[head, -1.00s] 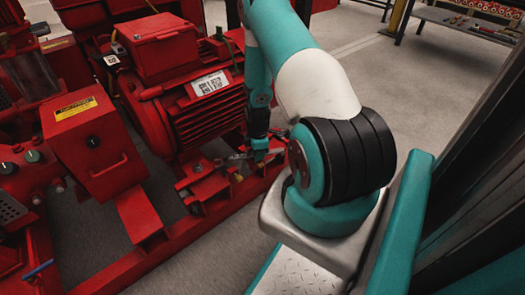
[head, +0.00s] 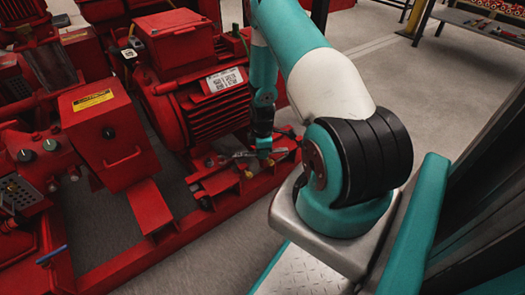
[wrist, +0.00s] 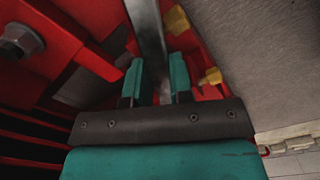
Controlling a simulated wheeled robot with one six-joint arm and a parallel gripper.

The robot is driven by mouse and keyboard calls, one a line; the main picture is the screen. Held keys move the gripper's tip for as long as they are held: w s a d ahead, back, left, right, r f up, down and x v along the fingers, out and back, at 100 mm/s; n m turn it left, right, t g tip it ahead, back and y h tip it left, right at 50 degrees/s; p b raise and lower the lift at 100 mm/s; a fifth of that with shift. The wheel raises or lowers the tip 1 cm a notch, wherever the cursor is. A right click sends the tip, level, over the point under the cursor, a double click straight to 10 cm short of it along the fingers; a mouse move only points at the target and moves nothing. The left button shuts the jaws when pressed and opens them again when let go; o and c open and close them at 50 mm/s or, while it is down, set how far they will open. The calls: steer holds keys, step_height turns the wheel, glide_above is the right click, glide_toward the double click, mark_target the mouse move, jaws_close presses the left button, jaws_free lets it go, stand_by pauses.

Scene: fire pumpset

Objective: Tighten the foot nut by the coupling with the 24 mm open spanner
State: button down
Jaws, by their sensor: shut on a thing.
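My gripper (head: 264,152) is low beside the front foot of the red motor. In the wrist view its two teal fingers (wrist: 161,82) are shut on a grey metal bar, the spanner (wrist: 149,40). The spanner runs away from the fingers and out of the top of the picture, so its jaw end is hidden there. In the head view the spanner (head: 243,154) shows as a small silvery strip left of the fingers. A grey hex nut (wrist: 18,42) sits on a red foot at the upper left, apart from the gripper. I cannot tell whether the spanner touches any nut.
The red motor (head: 205,110) stands on a red base frame (head: 150,250). Yellow fittings (wrist: 212,76) lie close to the right finger. Grey floor (head: 400,70) is open at the right.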

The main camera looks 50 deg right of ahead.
mark_target(250, 154)
steer(key=shift+w+a, duration=1.55)
steer(key=shift+s+a+p, duration=0.1)
steer(key=shift+p, duration=0.2)
stand_by(0.3)
steer(key=s+a+m+p, duration=0.3)
steer(key=a+m+p, duration=0.4)
steer(key=a+m, duration=0.5)
steer(key=shift+s+a, duration=0.35)
steer(key=shift+a, duration=0.85)
steer(key=shift+s+d, duration=0.1)
steer(key=shift+d, duration=0.3)
stand_by(0.7)
steer(key=shift+s, duration=0.1)
steer(key=shift+s+a+p, duration=0.25)
steer(key=shift+s+p, duration=0.15)
steer(key=shift+s, duration=0.55)
steer(key=shift+s+a+p, duration=0.2)
steer(key=shift+s+p, duration=0.2)
steer(key=shift+s, duration=0.55)
steer(key=shift+s+a+p, duration=0.25)
steer(key=shift+s+p, duration=0.15)
steer(key=shift+s, duration=0.55)
